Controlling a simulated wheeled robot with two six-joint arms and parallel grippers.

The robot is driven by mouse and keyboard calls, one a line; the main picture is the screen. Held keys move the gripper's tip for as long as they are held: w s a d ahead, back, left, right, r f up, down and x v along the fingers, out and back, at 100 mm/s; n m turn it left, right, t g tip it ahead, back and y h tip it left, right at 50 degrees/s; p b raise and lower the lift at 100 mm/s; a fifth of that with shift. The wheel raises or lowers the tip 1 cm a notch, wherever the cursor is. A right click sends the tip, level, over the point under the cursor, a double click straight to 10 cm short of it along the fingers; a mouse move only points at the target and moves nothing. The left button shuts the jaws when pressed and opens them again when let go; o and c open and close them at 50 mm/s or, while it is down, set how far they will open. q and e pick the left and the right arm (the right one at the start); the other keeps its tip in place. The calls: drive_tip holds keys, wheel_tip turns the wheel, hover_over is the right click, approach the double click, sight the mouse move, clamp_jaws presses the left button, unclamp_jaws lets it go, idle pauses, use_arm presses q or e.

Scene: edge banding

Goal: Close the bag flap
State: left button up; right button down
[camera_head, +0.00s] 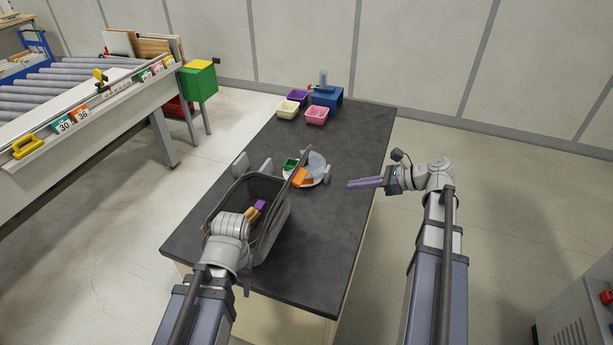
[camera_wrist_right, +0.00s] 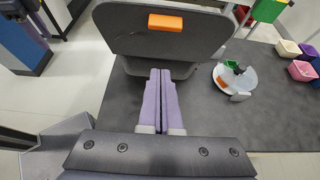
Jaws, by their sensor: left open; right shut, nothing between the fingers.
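The dark grey bag (camera_head: 272,190) stands open on the table, left of its middle. Its flap (camera_head: 298,166) stands up, nearly edge-on, at the bag's right side. In the right wrist view the flap (camera_wrist_right: 130,35) is broad and upright, with an orange patch (camera_wrist_right: 165,22). My right gripper (camera_head: 350,184) is shut and empty, right of the flap and apart from it in the head view. Its purple fingers (camera_wrist_right: 160,75) point toward the flap. My left gripper (camera_head: 240,222) is over the bag's near left part; its wrist hides most of its fingers.
Beside the flap lies a round pale disc (camera_head: 317,170) with a green piece (camera_head: 290,165). The table's right part (camera_head: 335,225) is clear. A roller conveyor (camera_head: 50,85) stands left.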

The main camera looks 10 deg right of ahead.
drive_tip(key=w+a+r+b+x, duration=0.1)
drive_tip(key=r+b+x, duration=0.1)
drive_tip(key=x, duration=1)
drive_tip(key=shift+a+r+b, duration=0.2)
drive_tip(key=shift+a+b, duration=0.1)
drive_tip(key=shift+b, duration=0.35)
drive_tip(key=shift+w, duration=0.1)
